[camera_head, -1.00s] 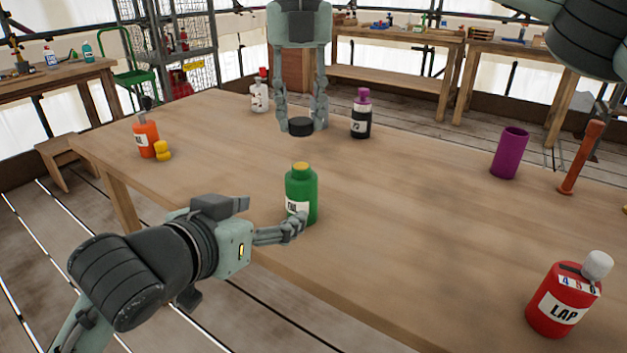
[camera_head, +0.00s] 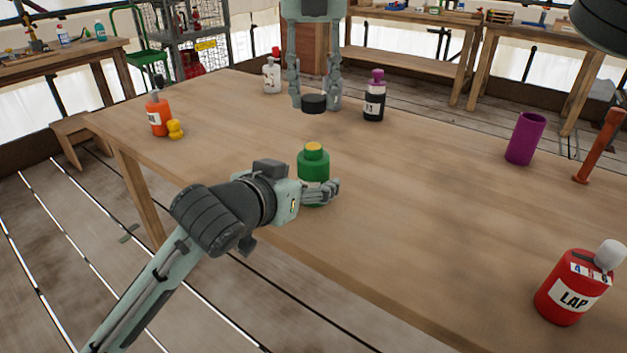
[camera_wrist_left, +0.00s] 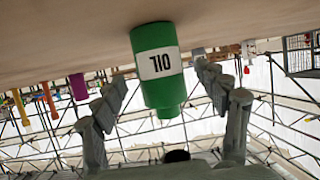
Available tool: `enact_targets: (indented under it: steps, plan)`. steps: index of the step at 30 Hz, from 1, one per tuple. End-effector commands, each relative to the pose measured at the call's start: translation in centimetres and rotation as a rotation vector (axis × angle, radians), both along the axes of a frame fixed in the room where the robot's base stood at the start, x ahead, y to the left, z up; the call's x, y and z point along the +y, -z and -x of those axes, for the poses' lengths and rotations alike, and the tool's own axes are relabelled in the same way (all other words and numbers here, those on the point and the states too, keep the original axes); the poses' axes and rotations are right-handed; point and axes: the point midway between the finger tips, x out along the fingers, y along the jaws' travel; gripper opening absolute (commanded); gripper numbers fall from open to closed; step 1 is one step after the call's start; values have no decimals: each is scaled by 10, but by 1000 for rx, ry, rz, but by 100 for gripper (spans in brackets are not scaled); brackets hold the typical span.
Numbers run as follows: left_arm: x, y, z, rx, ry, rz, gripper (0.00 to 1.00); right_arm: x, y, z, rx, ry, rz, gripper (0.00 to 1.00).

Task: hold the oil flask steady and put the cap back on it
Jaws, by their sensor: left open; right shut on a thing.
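My left gripper (camera_head: 325,190) is open at the flask. In the left wrist view its fingers are on either side of the flask, with gaps visible. My right gripper (camera_head: 314,98) is shut on the black cap (camera_head: 314,104) and holds it above the table, beyond the flask. The flask's lower front is partly hidden by the left gripper.
A purple cup (camera_head: 525,139) and an orange-brown post (camera_head: 600,146) are at right. A black bottle (camera_head: 374,98), a white bottle (camera_head: 272,77) and an orange bottle (camera_head: 158,117) stand farther back. The table between flask and LAP bottle is clear.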

Motion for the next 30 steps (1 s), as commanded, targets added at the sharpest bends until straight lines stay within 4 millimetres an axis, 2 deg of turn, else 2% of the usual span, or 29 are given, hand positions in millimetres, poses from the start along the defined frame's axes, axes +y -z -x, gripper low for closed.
enact_targets:
  steps: [3, 7, 19, 30]
  plan:
    - [-7, 6, -15, 0, -1, 0, 73, 0, 0, 0, 0, 0, 0, 21]
    - [-11, 11, -24, 0, 0, 0, 73, 0, 0, 0, 0, 0, 0, 21]
    - [-13, 13, -28, -1, 0, 0, 73, 0, 0, 0, 0, 0, 0, 21]
    - [-13, 13, -28, 0, 0, 0, 28, 0, 0, 0, 0, 0, 0, 21]
